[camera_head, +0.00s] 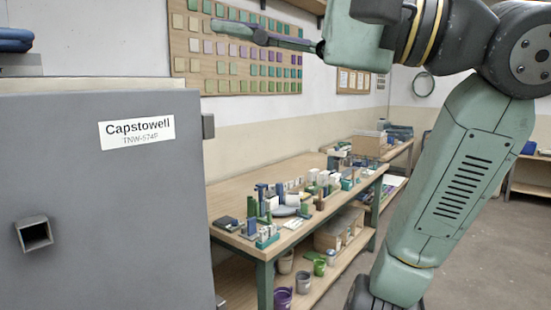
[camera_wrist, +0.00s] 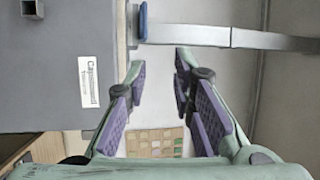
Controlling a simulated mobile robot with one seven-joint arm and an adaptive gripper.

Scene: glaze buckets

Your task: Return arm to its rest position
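My gripper (camera_head: 228,28) is at the top of the head view, raised in the air with its fingers pointing left. It is in front of the wall board and well above the workbench. In the wrist view my gripper (camera_wrist: 160,70) shows two green fingers with purple pads, clearly apart. Nothing is between the pads. My green arm rises on the right of the head view and bends over at the top.
A grey cabinet (camera_head: 70,200) labelled Capstowell stands at the left, close to the view. A workbench (camera_head: 300,240) holds many small samples, with buckets (camera_head: 283,299) on its lower shelf. A tile board (camera_head: 240,75) hangs behind. Floor is open at the right.

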